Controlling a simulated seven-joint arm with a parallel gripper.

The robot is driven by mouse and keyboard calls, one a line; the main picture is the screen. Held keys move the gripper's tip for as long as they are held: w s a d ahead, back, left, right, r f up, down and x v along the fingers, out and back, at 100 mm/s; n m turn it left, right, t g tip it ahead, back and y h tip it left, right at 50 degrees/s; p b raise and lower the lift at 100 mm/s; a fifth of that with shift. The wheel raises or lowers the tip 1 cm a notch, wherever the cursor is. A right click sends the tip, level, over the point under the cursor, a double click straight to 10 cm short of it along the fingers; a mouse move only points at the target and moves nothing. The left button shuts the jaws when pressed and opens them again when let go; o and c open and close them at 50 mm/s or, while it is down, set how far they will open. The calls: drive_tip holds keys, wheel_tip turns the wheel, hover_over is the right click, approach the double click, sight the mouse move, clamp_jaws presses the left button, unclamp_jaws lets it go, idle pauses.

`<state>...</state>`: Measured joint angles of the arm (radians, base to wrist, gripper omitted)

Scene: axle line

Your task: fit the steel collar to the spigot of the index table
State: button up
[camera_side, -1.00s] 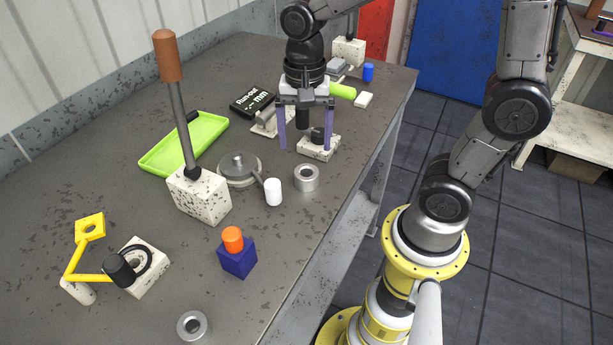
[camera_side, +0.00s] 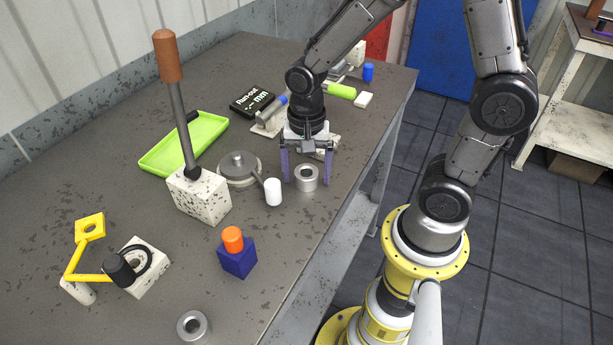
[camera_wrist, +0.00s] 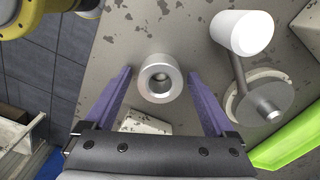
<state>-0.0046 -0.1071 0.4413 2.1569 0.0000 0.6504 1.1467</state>
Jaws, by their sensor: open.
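A steel collar (camera_side: 307,186), a short grey ring, lies on the bench right of the index table (camera_side: 227,178). My gripper (camera_side: 307,181) is open, with its purple fingers on either side of this collar. In the wrist view the collar (camera_wrist: 157,60) shows between the fingertips (camera_wrist: 159,75), with a gap on each side. The index table is a grey disc with a short spigot (camera_side: 238,158) standing up at its middle and a white-ended handle (camera_side: 273,192). A second similar steel ring (camera_side: 193,339) lies at the front edge.
A white block with a tall brown-topped lever (camera_side: 166,55) stands left of the index table. A green tray (camera_side: 150,163) lies behind it. A blue block with an orange top (camera_side: 238,263) and a yellow arm (camera_side: 88,278) are nearer. The bench's right edge is close to the collar.

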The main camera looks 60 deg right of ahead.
clamp_jaws()
idle(0.3)
drive_tip(key=shift+r, duration=0.1)
